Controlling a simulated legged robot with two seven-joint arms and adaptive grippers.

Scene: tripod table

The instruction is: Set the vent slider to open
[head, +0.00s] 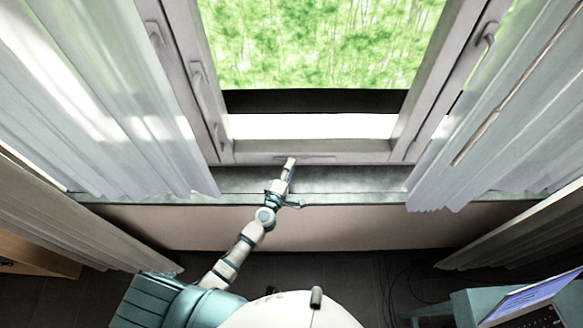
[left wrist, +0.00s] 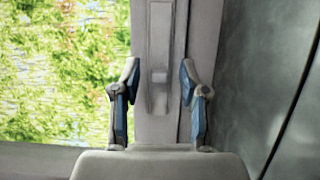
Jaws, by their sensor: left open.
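The vent slider is a slim grey strip (head: 305,157) on the bottom rail of the window frame in the head view. In the left wrist view the strip (left wrist: 160,35) runs up the pale frame, with a small raised tab (left wrist: 159,76) near its lower part. My left gripper (head: 290,164) reaches up from below to the rail, at the left part of the strip. In the left wrist view the left gripper (left wrist: 159,80) is open, with one blue-padded finger on each side of the tab. I cannot tell whether a finger touches it. My right gripper is not in view.
The window sill (head: 350,181) runs below the frame. White curtains hang at the left (head: 110,110) and right (head: 480,120). Window handles (head: 487,40) stick out from the side frames. A desk with a screen (head: 535,295) is at the lower right.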

